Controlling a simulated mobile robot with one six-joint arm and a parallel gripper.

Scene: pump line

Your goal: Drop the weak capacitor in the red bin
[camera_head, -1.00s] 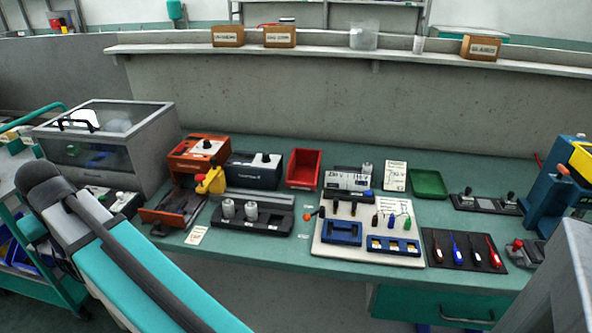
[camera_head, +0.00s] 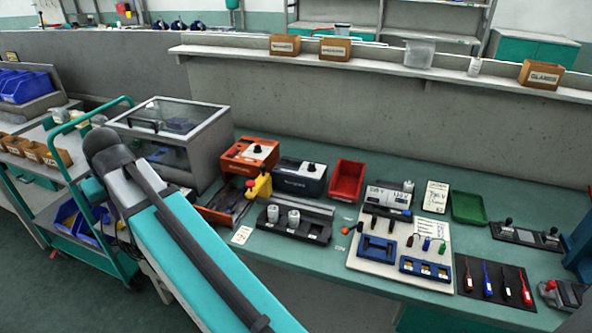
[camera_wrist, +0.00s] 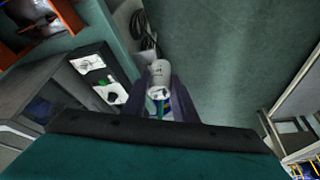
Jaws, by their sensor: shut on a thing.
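The red bin (camera_head: 347,181) stands open on the green bench in the head view, right of a dark boxed unit. In the wrist view my gripper (camera_wrist: 160,86) is shut on a pale grey cylindrical capacitor (camera_wrist: 159,74). The wrist view does not show a mark that tells whether it is the weak one. Two similar capacitors (camera_head: 293,217) stand upright in a black rack (camera_head: 315,230). My gripper is hidden in the head view, and the red bin is not seen in the wrist view.
A clear-lidded grey box (camera_head: 185,125) stands at the bench's left end, beside a teal trolley (camera_head: 115,262). An orange unit (camera_head: 250,152) and a yellow part (camera_head: 259,185) stand left of the red bin. A green tray (camera_head: 468,207) lies to its right.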

